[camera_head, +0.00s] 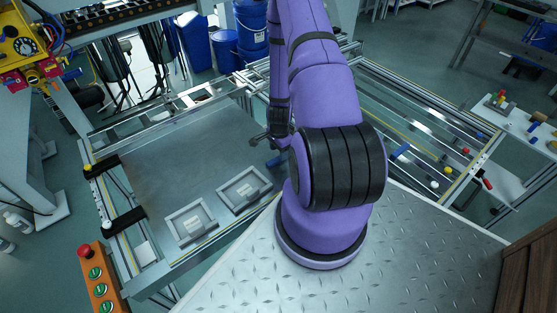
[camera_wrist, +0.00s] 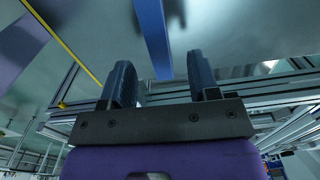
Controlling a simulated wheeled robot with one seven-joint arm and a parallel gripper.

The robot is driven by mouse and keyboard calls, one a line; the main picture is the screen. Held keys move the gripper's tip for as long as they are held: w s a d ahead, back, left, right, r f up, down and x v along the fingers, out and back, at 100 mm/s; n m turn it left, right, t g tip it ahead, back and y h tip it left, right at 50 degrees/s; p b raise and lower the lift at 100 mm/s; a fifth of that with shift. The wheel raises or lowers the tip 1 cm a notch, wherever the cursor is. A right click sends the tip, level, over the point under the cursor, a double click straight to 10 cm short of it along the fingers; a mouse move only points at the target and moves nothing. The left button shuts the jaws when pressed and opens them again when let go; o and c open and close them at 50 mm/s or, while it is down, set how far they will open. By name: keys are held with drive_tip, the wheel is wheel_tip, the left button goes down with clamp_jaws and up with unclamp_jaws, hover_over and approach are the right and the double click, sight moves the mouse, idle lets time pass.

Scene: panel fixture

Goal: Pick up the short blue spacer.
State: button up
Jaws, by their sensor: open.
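A blue bar (camera_head: 275,161), which looks like the short blue spacer, shows partly behind my arm at the right edge of the grey panel (camera_head: 160,165). My gripper (camera_head: 262,138) is above it and slightly to the left in the head view. In the wrist view, a blue bar (camera_wrist: 153,38) runs in from the top edge, and its end lies between the two dark fingers of my open gripper (camera_wrist: 161,75). The fingers are apart and hold nothing. I cannot tell whether they touch the bar.
Another blue piece (camera_head: 400,151) lies by the rails to the right of my arm. Two grey framed plates (camera_head: 191,224) (camera_head: 245,189) rest on the panel. An orange button box (camera_head: 98,280) stands at the lower left. A white table (camera_head: 520,130) with small coloured parts is at the right.

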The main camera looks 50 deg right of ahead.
drive_tip(key=shift+f, duration=1.7)
drive_tip(key=shift+c, duration=0.4)
clamp_jaws()
drive_tip(key=shift+r, duration=0.1)
